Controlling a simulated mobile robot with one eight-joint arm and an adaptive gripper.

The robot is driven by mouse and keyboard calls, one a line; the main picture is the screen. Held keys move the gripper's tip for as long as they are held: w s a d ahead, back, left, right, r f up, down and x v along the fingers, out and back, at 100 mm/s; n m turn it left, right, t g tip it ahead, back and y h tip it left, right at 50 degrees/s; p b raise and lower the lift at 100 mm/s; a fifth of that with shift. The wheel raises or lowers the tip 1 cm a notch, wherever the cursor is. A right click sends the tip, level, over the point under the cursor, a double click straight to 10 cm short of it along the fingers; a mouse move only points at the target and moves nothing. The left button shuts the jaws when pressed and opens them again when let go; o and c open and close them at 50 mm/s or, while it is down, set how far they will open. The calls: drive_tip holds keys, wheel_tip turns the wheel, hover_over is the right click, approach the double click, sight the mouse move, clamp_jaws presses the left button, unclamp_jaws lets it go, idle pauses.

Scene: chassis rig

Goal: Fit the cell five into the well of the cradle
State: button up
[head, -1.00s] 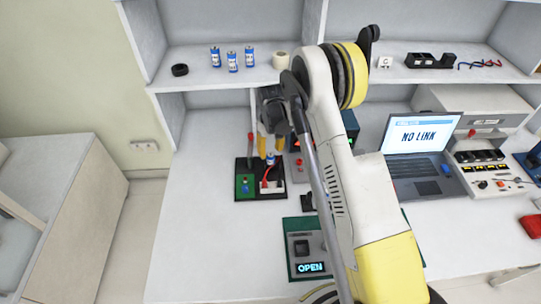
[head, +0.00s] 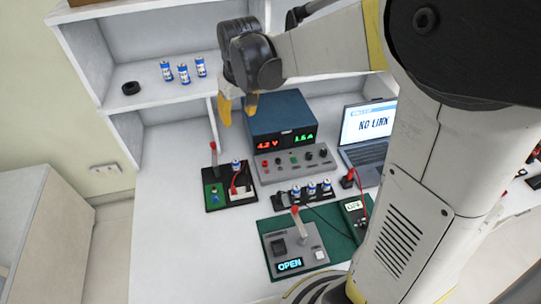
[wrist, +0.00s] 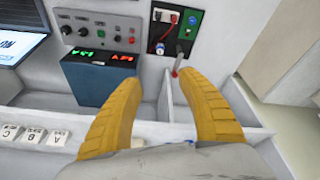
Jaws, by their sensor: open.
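Blue-and-white cells show in several places, and their labels are too small to read, so I cannot tell which is cell five. One cell (head: 236,164) stands upright on a dark board (head: 214,202) with a green patch and a red lead; this cell also shows in the wrist view (wrist: 160,48). Several stand in a black rack (head: 284,199) on the bench. Three cells (head: 183,74) stand on the shelf. I cannot tell for sure which holder is the cradle. My gripper (head: 238,107) is open and empty, raised above the bench; its yellow fingers (wrist: 156,79) are spread in the wrist view.
A blue power supply (head: 281,117) with lit digits stands right of my gripper. A red-tipped lever (head: 213,150) rises at the dark board. A grey box reading OPEN (head: 292,248) sits in front, and a laptop (head: 368,130) stands right. The bench's left part is clear.

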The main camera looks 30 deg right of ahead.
drive_tip(key=s+r+m+t, duration=0.1)
drive_tip(key=s+r+t, duration=0.1)
drive_tip(key=s, duration=0.8)
drive_tip(key=s+r+t, duration=0.2)
drive_tip(key=s, duration=0.8)
drive_tip(key=shift+s+m, duration=0.4)
drive_tip(key=shift+f, duration=0.1)
wheel_tip(320, 180, down, 9)
drive_tip(key=b, duration=0.9)
